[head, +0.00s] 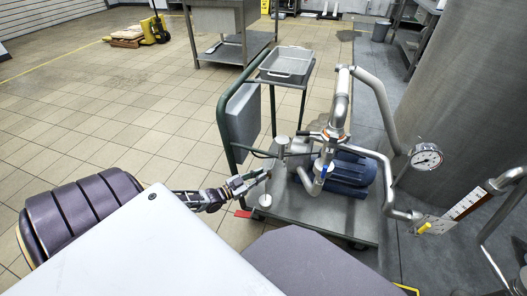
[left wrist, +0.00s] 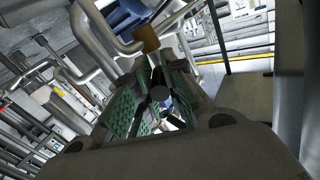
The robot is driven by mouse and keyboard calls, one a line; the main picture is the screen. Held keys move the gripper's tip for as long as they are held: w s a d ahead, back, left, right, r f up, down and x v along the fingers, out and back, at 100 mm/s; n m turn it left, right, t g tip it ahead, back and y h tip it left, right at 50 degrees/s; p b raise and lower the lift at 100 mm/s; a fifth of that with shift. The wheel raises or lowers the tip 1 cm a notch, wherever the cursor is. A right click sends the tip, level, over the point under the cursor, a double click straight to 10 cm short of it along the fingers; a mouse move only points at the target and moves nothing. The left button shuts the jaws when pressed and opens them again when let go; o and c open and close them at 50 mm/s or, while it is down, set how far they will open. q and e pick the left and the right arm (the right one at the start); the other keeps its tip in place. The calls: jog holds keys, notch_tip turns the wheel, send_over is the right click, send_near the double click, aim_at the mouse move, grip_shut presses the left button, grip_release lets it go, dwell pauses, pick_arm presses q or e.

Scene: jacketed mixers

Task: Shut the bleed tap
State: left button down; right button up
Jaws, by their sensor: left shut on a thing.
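My left gripper (head: 252,182) reaches in from the left, low beside the trolley's post. It also shows in the left wrist view (left wrist: 155,105), with green-padded fingers closed on a small dark handle (left wrist: 159,93) with a round end. A brass-coloured fitting (left wrist: 147,38) sits just beyond the fingertips on a grey pipe; this looks like the bleed tap. In the head view the tap is too small to make out at the fingertips. The handle's exact angle is hard to tell. My right gripper is not in view.
The trolley (head: 310,222) carries a blue pump motor (head: 345,172), bent steel pipes (head: 341,100) and a blue-handled valve (head: 323,171).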

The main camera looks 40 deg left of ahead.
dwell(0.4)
pick_arm(q)
jog(key=c, duration=1.4)
grip_release()
jog(key=shift+r, duration=0.1)
jog(key=shift+s, duration=0.15)
jog(key=shift+v, duration=5.9)
jog(key=shift+a, duration=0.1)
jog(key=shift+c, duration=0.5)
